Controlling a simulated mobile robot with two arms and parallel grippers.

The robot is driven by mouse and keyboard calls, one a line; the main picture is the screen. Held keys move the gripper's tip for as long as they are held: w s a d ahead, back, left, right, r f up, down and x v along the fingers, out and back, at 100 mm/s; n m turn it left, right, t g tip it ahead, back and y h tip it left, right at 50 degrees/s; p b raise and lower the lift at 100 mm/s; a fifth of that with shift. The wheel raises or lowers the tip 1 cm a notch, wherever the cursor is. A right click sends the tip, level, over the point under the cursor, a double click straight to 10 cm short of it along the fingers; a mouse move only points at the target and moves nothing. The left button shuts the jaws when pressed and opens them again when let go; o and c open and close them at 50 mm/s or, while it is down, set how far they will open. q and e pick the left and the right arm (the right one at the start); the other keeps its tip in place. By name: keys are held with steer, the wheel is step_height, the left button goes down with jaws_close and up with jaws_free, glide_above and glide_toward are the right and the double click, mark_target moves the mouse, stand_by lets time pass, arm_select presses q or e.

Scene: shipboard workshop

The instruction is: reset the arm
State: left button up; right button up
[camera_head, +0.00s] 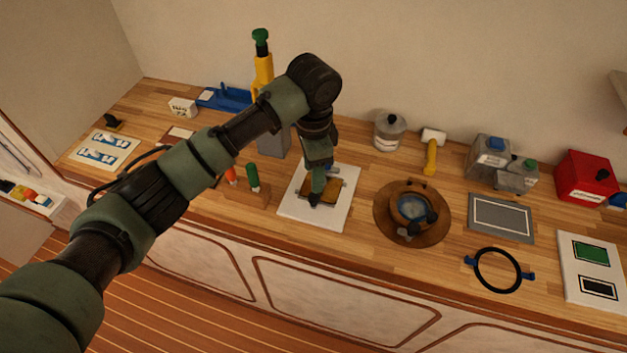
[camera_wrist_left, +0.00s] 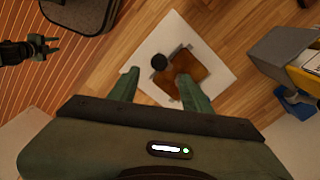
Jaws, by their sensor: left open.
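My left arm comes in from the left in the head view. Its gripper (camera_head: 316,200) is over a white board (camera_head: 291,208) on the wooden counter. In the wrist view my left gripper (camera_wrist_left: 156,92) has its two green fingers well apart with nothing held between them. Beyond the fingertips are a brown square pad (camera_wrist_left: 190,75) and a small black knob (camera_wrist_left: 158,62) on the board. Whether the fingers touch anything is hard to tell. What looks like my right gripper (camera_wrist_left: 46,47) is small at the left of the wrist view, its jaws unclear.
A yellow tool with green top (camera_head: 262,60) and a green-handled tool (camera_head: 253,177) stand near the arm.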

stand_by(0.5)
